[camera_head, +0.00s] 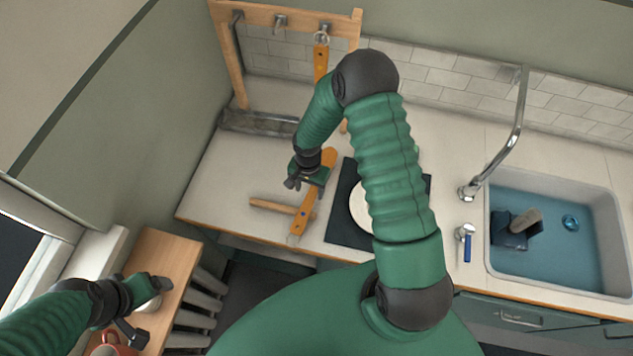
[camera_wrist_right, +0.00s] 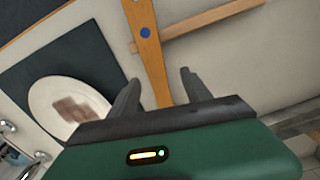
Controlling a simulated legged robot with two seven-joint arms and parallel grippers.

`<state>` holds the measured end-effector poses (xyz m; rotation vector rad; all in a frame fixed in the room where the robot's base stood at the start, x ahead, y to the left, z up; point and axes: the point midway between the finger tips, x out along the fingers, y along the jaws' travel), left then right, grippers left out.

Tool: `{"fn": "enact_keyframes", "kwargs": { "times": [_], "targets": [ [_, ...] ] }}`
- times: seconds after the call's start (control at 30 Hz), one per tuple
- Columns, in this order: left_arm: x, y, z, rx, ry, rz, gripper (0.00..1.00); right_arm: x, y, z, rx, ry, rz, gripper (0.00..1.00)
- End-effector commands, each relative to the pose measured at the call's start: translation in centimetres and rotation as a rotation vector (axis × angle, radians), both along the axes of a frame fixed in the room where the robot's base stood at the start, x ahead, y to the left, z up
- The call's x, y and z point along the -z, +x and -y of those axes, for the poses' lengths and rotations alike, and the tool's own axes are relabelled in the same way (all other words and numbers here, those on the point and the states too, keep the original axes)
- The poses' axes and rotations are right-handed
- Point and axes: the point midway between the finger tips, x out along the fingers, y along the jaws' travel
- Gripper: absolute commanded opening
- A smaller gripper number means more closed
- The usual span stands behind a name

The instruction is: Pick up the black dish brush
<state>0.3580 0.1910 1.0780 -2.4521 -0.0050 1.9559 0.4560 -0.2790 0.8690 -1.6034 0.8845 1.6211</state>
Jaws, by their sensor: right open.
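I cannot make out a black dish brush for certain in either view. A dark object with a grey-brown piece (camera_head: 510,236) lies in the sink, too small to identify. My right gripper (camera_head: 303,184) is over the counter at the left, above an orange wooden tool with blue dots (camera_head: 305,208). In the right wrist view its fingers (camera_wrist_right: 160,82) are apart, and the orange tool (camera_wrist_right: 150,55) passes in the gap between them, not gripped. My left gripper (camera_head: 147,308) is at the lower left over the wooden side table, fingers apart near a white round item (camera_head: 150,304).
A pale wooden stick (camera_head: 268,205) lies against the orange tool. A white plate (camera_head: 360,208) sits on a dark mat (camera_head: 344,232). The sink (camera_head: 612,240), faucet (camera_head: 512,140) and blue-handled tap (camera_head: 467,246) are right. A hook rack (camera_head: 262,15) holds another orange tool (camera_head: 321,62).

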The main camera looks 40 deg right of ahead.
Motion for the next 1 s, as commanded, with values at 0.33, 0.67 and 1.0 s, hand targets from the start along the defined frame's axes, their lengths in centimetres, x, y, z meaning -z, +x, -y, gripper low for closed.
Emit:
{"fn": "enact_keyframes", "kwargs": {
  "times": [0.33,0.67,1.0],
  "targets": [
    [-1.5,0.0,0.0,-0.001,0.0,0.0,0.8,5.0,-0.4,0.3,-0.002,0.001,-0.001,0.57],
    [-1.4,0.0,0.0,0.0,0.0,0.0,0.8,5.2,-0.3,0.4,-0.001,0.0,0.001,0.42],
    [-1.4,0.0,0.0,-0.001,0.0,0.0,0.8,5.2,-0.3,0.3,-0.002,0.0,0.001,0.0]
  ]
}}
